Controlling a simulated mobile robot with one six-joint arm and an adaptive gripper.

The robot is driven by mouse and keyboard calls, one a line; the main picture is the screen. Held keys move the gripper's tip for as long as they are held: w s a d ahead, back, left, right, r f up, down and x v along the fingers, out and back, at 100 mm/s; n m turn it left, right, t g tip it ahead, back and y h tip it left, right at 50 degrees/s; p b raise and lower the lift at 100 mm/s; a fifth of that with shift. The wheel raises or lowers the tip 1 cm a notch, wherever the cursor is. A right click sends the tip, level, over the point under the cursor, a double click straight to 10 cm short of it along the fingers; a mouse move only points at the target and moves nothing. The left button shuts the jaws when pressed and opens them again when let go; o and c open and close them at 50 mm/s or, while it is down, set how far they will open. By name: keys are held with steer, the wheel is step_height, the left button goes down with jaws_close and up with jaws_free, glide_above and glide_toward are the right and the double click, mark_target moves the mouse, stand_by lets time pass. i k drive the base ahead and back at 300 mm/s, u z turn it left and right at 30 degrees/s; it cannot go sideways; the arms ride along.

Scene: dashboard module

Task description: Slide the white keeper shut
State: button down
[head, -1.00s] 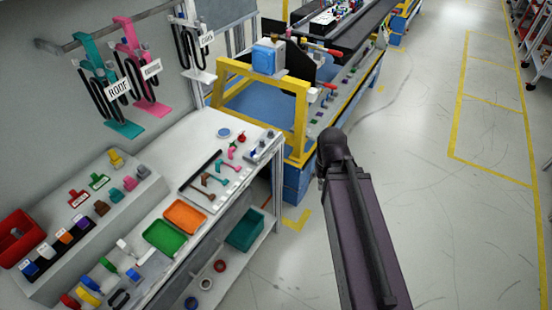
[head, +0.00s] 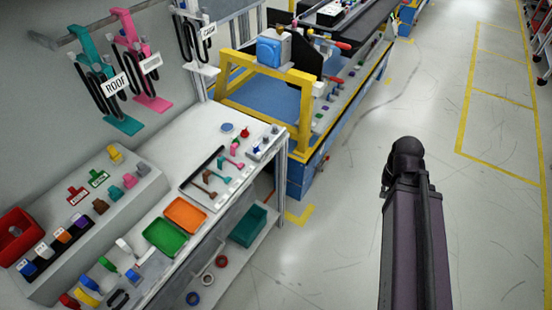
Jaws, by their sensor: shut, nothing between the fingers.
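I cannot make out the white keeper for certain; at this distance no part shows clearly as a sliding white keeper. A small white piece (head: 123,246) lies at the near left of the workbench, but I cannot tell what it is. A small silver-grey fixture (head: 264,143) with blue knobs sits at the bench's far right corner. My gripper is not in view. Only a dark link of my arm shows, at the right, over the floor and apart from the bench.
The white workbench (head: 215,140) holds an orange tray (head: 186,215), a green tray (head: 165,238) and several small coloured parts. A yellow frame (head: 306,115) stands behind it. A teal bin (head: 249,226) sits on the lower shelf. The floor (head: 340,230) right of the bench is clear.

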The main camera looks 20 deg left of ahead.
mark_target(259, 154)
steer(key=z, duration=0.1)
steer(key=k, duration=1.45)
steer(key=u, duration=0.75)
steer(key=i, duration=1)
